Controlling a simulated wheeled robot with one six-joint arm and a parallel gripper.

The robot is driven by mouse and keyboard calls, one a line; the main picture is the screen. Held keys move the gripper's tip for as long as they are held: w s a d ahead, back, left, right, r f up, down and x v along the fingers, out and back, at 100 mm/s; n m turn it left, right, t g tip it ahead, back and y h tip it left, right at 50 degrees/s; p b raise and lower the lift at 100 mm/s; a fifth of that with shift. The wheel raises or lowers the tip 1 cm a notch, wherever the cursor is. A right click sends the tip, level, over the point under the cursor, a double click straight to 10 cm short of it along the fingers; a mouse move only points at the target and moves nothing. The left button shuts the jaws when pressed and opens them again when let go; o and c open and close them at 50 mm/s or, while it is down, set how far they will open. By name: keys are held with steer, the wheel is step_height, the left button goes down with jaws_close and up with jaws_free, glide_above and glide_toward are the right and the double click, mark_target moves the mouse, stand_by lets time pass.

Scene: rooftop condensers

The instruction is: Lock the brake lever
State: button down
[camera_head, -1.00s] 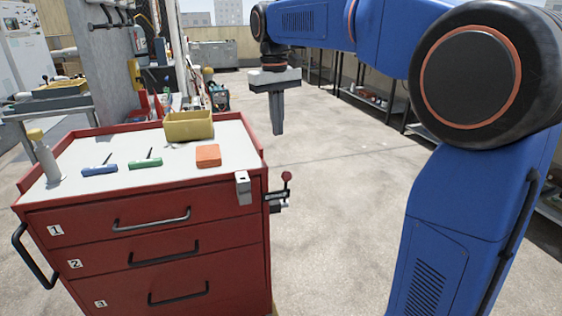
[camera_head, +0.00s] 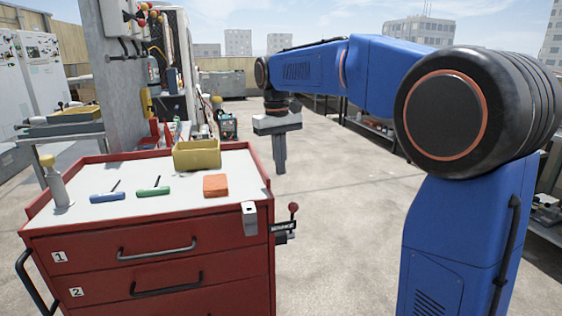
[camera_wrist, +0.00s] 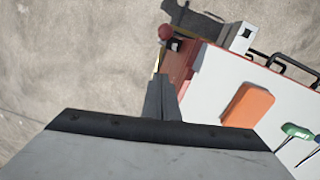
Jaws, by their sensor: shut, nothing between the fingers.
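The brake lever (camera_head: 293,213) is a short stick with a dark red ball knob on the right side of the red tool cart (camera_head: 150,265), near its front corner. It stands upright from a dark bracket with a plate. In the wrist view the red knob (camera_wrist: 166,32) shows ahead of the fingers, beside the cart's edge. My gripper (camera_head: 280,168) points down, shut and empty, just off the cart's right side, above and behind the lever. In the wrist view my fingers (camera_wrist: 161,95) are together and apart from the knob.
The cart top holds a yellow bin (camera_head: 197,154), an orange block (camera_head: 215,186), blue (camera_head: 107,197) and green (camera_head: 153,191) screwdrivers and a spray bottle (camera_head: 57,182). A grey latch (camera_head: 249,218) sits at the front right corner. Open concrete floor (camera_head: 350,220) lies right of the cart.

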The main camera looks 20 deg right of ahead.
steer(key=s+d+f, duration=0.1)
steer(key=s+f, duration=0.3)
steer(key=f, duration=0.3)
steer(key=shift+s, duration=0.1)
stand_by(0.5)
